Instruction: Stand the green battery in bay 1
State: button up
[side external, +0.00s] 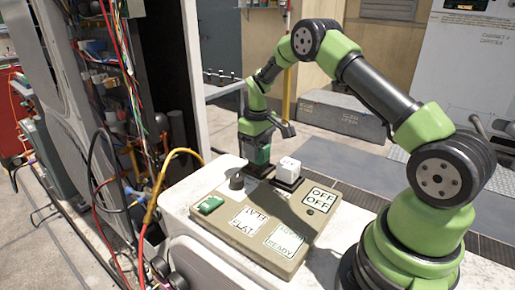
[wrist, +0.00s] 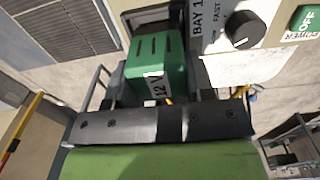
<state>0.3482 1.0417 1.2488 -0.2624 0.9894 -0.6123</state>
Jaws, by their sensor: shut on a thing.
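The green battery (wrist: 155,62), marked 12 V, is between the jaws of my gripper (side external: 259,143), which is shut on it. In the side view the battery (side external: 263,155) is upright, directly over a black bay holder (side external: 258,171) at the back of the panel. In the wrist view its far end meets the dark opening beside the BAY 1 label (wrist: 197,25). I cannot tell whether its bottom is inside the bay or just above it. Part of the battery is hidden by my gripper.
A white block (side external: 289,169) stands in a black holder close to the right of the battery. The tan panel (side external: 247,258) carries a dark knob (side external: 237,181), a green switch (side external: 209,204) and printed labels. Loose cables (side external: 165,180) hang from the open cabinet at left.

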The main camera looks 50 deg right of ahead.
jog(key=shift+f, duration=0.8)
dwell(0.8)
jog(key=o, duration=1.1)
notch_tip(320, 180, up, 9)
jog(key=shift+r, duration=0.45)
